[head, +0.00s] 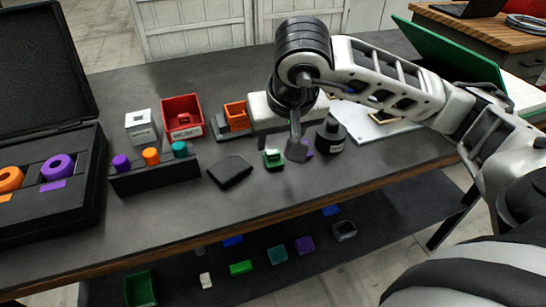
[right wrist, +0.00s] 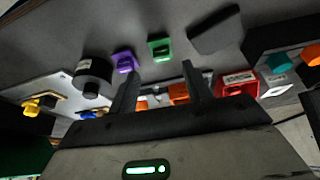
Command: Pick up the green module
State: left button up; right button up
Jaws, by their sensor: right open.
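The green module (head: 273,159) is a small block on the dark tabletop, just left of my right gripper (head: 297,150) in the head view. It also shows in the right wrist view (right wrist: 160,48), beyond the fingertips and roughly between them in the picture. My right gripper (right wrist: 160,82) is open with nothing between its fingers. My left gripper does not show.
A black cylinder (head: 331,136) stands right of the purple module. A black flat block (head: 230,171) lies left of the green module. Another green block (head: 240,268) lies on the lower shelf.

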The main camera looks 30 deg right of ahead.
aim_at(273, 151)
jog(key=x, duration=0.5)
jog(key=shift+w+a+f+p, duration=0.1)
jog(key=shift+a+p, duration=0.05)
jog(key=shift+p, duration=0.25)
jog(key=c, duration=1.1)
jog(key=shift+o, duration=0.2)
